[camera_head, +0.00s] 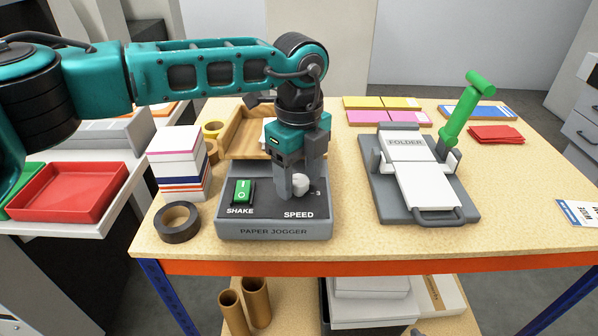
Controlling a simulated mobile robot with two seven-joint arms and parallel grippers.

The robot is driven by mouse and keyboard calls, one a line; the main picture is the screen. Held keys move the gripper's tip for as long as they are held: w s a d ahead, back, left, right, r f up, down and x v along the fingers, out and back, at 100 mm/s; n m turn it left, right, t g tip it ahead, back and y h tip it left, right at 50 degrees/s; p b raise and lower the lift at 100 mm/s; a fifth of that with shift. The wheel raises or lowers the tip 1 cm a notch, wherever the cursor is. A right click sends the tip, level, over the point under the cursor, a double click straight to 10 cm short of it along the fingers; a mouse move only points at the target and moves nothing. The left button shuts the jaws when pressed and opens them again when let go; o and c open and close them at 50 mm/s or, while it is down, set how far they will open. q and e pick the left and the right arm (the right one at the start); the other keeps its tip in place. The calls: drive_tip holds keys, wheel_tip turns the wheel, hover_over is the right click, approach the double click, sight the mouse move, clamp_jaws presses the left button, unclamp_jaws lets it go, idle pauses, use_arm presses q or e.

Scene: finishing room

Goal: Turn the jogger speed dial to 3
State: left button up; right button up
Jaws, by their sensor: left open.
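The paper jogger (273,231) is a grey box near the front left of the table, with a sloped dark top. Its white speed dial (299,184) sits at the right of that top, above the word SPEED. A "3" mark shows just right of the dial; other marks are hidden. My left gripper (292,188) points down over the jogger, open, with its fingers at the dial. I cannot tell whether they touch it. The dial's pointer direction is hard to make out. A green shake switch (243,191) is left of the dial. My right gripper is out of view.
A wooden tray (240,130) stands behind the jogger. A tape roll (179,222) and a stack of pads (180,165) are at its left. The folder machine (405,205) with a green lever (460,115) stands to the right. Bare table lies between the two machines.

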use_arm(q)
drive_tip(key=shift+c, duration=0.3)
drive_tip(key=c, duration=1)
